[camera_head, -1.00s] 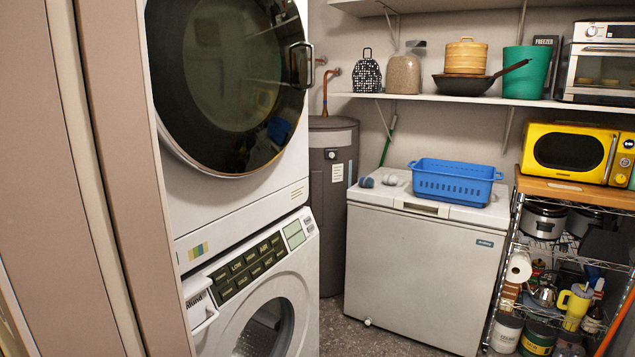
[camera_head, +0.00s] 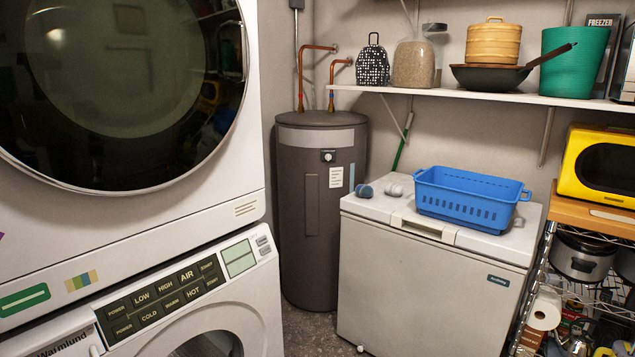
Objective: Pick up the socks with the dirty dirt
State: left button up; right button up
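Two balled socks lie on the left part of the white chest freezer's lid (camera_head: 375,207). One is a dark blue-grey sock (camera_head: 365,191); the other is a light grey sock (camera_head: 394,190) just to its right. They are too small for me to tell any dirt on them. A blue plastic basket (camera_head: 468,198) stands on the lid to their right; its inside is mostly hidden by its wall. Neither of my grippers is in view.
The stacked washer and dryer (camera_head: 150,245) fill the left side. A dark water heater (camera_head: 318,215) stands between them and the freezer. A wire rack with a yellow microwave (camera_head: 600,168) is at the right. A loaded shelf (camera_head: 470,97) hangs above. Little floor shows.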

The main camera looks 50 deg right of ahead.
aim_at(364, 190)
jog(key=l+u, duration=0.3)
jog(key=l, duration=0.25)
jog(key=l+u, duration=0.35)
jog(key=l, duration=0.25)
jog(key=l+u, duration=0.3)
jog(key=l, duration=0.3)
jog(key=k+l+u, duration=0.15)
jog(key=l+u, duration=0.15)
jog(key=l, duration=0.65)
jog(key=i+l, duration=0.15)
jog(key=l, duration=0.8)
jog(key=i+z, duration=0.05)
